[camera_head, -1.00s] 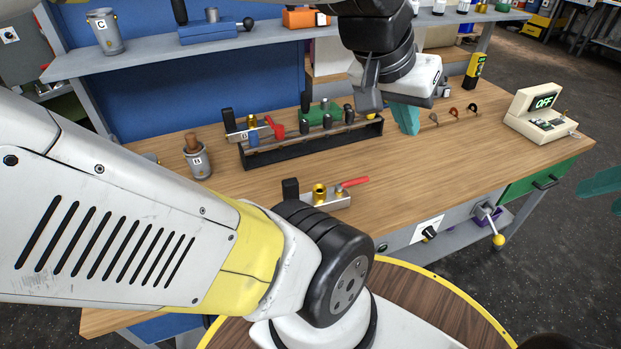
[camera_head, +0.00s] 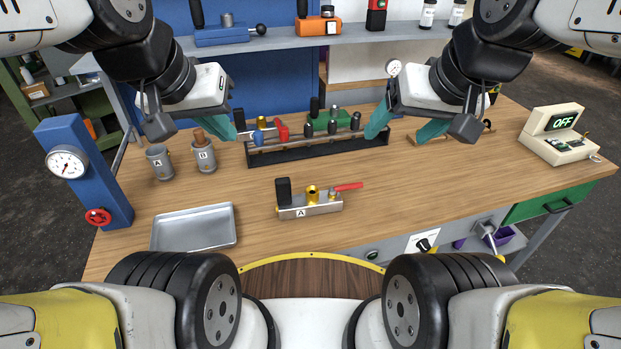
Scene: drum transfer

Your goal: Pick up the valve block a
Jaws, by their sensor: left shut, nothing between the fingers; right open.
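Valve block a (camera_head: 322,209) lies on the wooden table in the front middle. It is a silver block with an "A" label, a black knob at its left, a brass fitting on top and a red lever pointing right. My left gripper (camera_head: 230,130) is shut and empty, above the table behind and left of the block. My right gripper (camera_head: 405,128) is open and empty, behind and right of the block, with its teal fingers spread. Neither gripper touches the block.
A black rack (camera_head: 320,152) with several parts stands behind the block. An empty metal tray (camera_head: 195,228) lies at the front left. Cups A (camera_head: 160,162) and B (camera_head: 203,157) stand behind it. A blue gauge post (camera_head: 85,170) is far left, an "OFF" box (camera_head: 558,134) far right.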

